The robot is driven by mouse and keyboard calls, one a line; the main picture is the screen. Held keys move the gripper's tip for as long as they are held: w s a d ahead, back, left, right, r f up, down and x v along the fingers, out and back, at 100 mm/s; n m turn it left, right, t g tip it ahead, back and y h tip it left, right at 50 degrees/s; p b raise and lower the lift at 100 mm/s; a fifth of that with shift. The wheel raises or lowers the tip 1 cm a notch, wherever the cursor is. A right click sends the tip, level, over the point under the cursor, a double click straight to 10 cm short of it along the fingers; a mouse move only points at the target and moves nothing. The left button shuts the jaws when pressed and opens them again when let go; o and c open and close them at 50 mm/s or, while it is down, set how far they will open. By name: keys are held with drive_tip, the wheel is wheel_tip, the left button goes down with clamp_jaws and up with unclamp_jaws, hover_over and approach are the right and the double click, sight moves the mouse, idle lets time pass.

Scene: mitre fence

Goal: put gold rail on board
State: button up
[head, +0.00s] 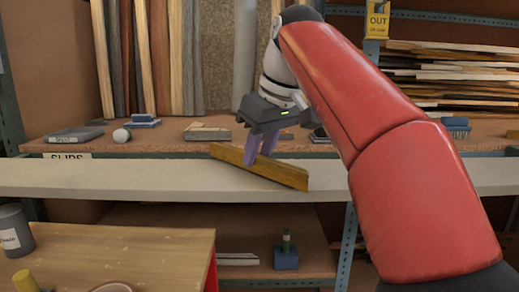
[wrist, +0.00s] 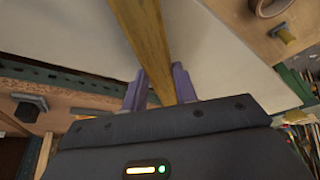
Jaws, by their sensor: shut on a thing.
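The gold rail (head: 285,174) is a long yellow-brown bar. My gripper (head: 258,152), with purple fingers, is shut on it near its middle. The rail slants in the head view, its right end lower than its left. It lies in front of or over the long pale board (head: 110,178); I cannot tell whether they touch. In the wrist view the rail (wrist: 142,35) runs up from between the fingers of my gripper (wrist: 159,90), with the pale board (wrist: 75,35) behind it. The rail's far end is cut off there.
A wooden table (head: 120,245) stands front left, with a grey can (head: 14,230) and a yellow object (head: 22,280). Stacked timber (head: 450,75) is at right. The board's left stretch is clear.

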drive_tip(key=shift+f+b, duration=0.3)
drive_tip(key=shift+f, duration=0.05)
drive_tip(key=o, duration=1.1)
drive_tip(key=shift+c, duration=0.2)
drive_tip(key=shift+r+p, duration=1.55)
drive_tip(key=shift+p, duration=0.3)
wheel_tip(320, 180, up, 2)
drive_tip(key=shift+r+p, duration=0.25)
drive_tip(key=shift+p, duration=0.9)
drive_tip(key=shift+r+b, duration=0.3)
drive_tip(key=shift+r, duration=0.4)
